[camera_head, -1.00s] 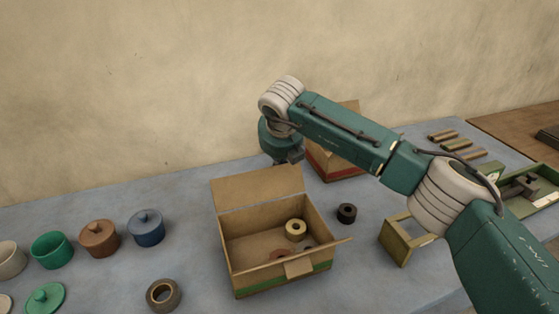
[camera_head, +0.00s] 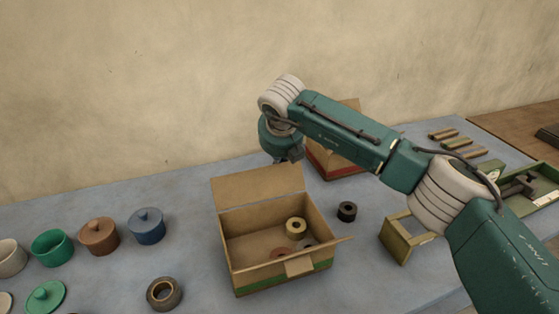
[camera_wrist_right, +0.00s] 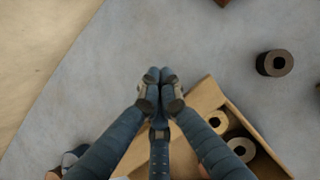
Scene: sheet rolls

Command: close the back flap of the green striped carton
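The green striped carton (camera_head: 257,285) stands on the table with a green band low on its front. Its back flap (camera_head: 260,188) stands up, open, leaning back a little. Its inside is in view, with a yellow roll (camera_head: 295,227) and other rolls in it. My right gripper (camera_head: 289,160) is just behind the right end of the back flap, pointing down; its tips are partly hidden there. In the right wrist view the fingers (camera_wrist_right: 160,76) are together with nothing seen between them, beside the carton (camera_wrist_right: 240,117). My left gripper is not in view.
A second carton with a red band (camera_head: 333,167) stands behind my right arm. A dark roll (camera_head: 347,212) lies to the carton's right, and a brown roll (camera_head: 163,294) at front left. Lidded pots, one blue (camera_head: 146,227), stand left. A wooden frame (camera_head: 405,240) stands right.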

